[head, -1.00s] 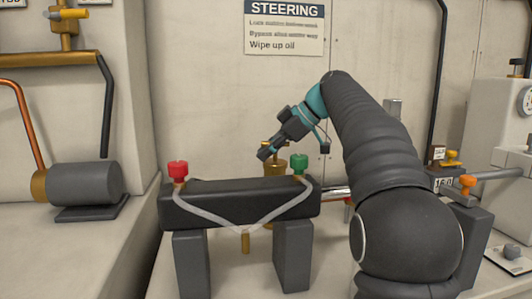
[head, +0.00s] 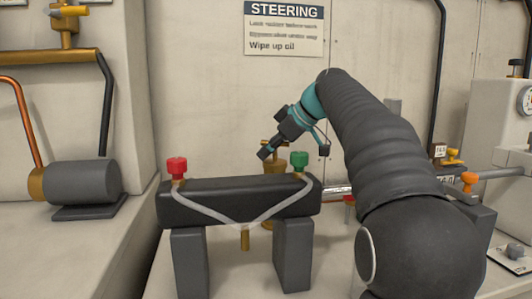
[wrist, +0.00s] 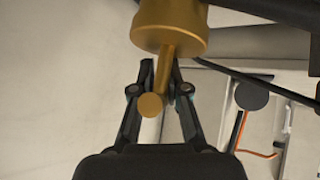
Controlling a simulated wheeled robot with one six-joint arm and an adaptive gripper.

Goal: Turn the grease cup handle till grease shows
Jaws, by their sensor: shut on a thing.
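The brass grease cup (head: 274,167) stands behind the black cylinder, between the red and green knobs in the head view, and its lower part is partly hidden. In the wrist view the cup body (wrist: 170,28) is at the top, with its brass handle (wrist: 166,68) reaching down to a round end. My gripper (head: 264,153) is at the cup's upper part, and its fingers (wrist: 161,72) are shut on the handle, one on each side. No grease can be made out in either view.
The black cylinder (head: 240,199) stands on two grey blocks, with a red knob (head: 177,167), a green knob (head: 299,160) and pale hoses. A steel rod (head: 338,192) extends right of it. A grey motor (head: 84,182) sits at left. The wall behind has a steering sign (head: 284,28).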

